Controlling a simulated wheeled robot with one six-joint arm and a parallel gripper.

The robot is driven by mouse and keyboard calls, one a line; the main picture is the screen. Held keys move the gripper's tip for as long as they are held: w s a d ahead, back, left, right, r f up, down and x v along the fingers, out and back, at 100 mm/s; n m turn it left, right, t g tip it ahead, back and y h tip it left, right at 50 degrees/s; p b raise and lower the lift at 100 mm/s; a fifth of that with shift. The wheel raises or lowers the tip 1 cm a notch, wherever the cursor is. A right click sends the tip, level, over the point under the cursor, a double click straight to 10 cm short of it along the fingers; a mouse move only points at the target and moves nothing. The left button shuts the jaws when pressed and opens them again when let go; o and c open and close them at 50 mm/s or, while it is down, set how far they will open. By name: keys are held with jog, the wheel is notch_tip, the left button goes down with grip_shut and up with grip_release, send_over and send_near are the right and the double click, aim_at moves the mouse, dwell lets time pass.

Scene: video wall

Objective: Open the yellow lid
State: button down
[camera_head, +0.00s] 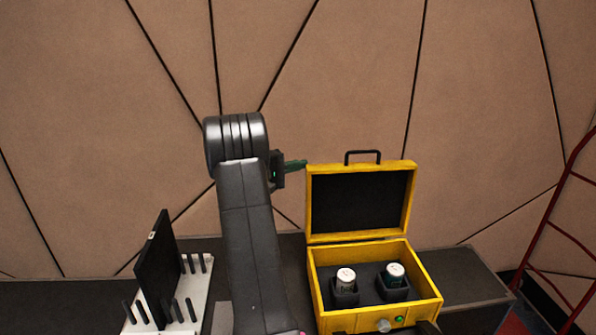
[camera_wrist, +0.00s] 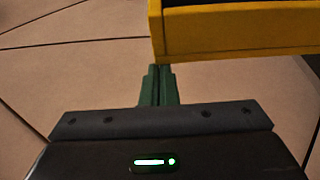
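The yellow lid (camera_head: 360,200) stands raised, close to upright, at the back of the yellow case (camera_head: 348,322), with its dark inner side and a black handle on top showing. My gripper (camera_head: 300,164) is beside the lid's upper left corner, its green fingers pointing right toward it. In the wrist view, the green fingers (camera_wrist: 158,75) lie together with nothing visible between them, just below the yellow lid edge (camera_wrist: 240,32). I cannot tell whether the fingertips touch the lid.
A white rack (camera_head: 198,290) with a black panel (camera_head: 157,265) stands left of my arm. A red metal frame (camera_head: 556,210) is at the far right. A tan panelled wall is behind.

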dwell(0.3)
jog(key=b+v, duration=0.3)
jog(key=v, duration=1)
jog(key=shift+s+a, duration=0.15)
jog(key=shift+a, duration=0.25)
jog(key=p+x, duration=0.2)
jog(key=x, duration=1)
jog(key=shift+d+p, duration=0.35)
jog(key=shift+p, duration=0.05)
jog(key=shift+d, duration=0.1)
